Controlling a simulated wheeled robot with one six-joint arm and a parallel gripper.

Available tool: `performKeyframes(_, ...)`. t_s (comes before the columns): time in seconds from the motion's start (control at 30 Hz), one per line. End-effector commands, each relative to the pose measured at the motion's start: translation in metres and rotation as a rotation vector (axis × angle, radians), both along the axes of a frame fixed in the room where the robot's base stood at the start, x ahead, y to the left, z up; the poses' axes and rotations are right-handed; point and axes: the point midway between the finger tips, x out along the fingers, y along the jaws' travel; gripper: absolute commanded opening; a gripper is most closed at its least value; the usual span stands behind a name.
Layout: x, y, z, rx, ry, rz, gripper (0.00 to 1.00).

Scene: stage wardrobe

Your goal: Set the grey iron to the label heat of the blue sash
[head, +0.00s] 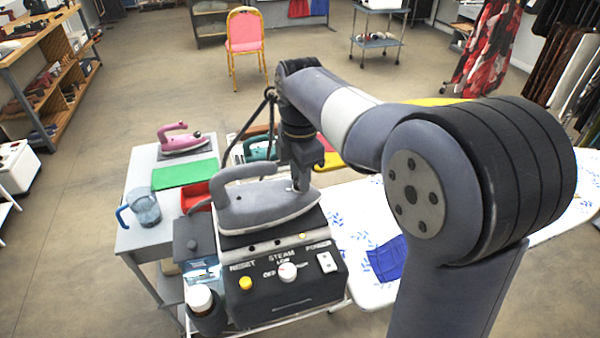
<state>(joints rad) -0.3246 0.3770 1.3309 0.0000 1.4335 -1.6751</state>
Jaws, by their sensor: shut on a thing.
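The grey iron (265,208) sits on top of the black steam station, its tip to the right. My gripper (300,186) points down at the front part of the iron and is shut on it there. The exact part between the fingers, and any heat dial or marks, are too small or hidden to read. A blue cloth (386,262), which looks like the blue sash, lies on the white ironing board (352,232). I cannot make out a label on it.
The steam station (290,285) has a white knob, a yellow button and a power switch. A bottle (205,310) stands close to its left. A side table (135,238) holds a pink iron (180,140), a jug (146,208) and a green cloth (185,173). A teal iron (260,147) stands behind.

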Motion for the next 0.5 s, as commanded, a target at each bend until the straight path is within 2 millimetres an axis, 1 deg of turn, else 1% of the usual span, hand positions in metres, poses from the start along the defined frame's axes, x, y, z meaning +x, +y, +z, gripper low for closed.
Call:
performKeyframes(0.27, 0.0001, 0.0000, 0.0026, 0.000, 0.001, -0.178, 0.05)
performKeyframes(0.5, 0.0002, 0.0000, 0.0026, 0.000, 0.000, -0.403, 0.05)
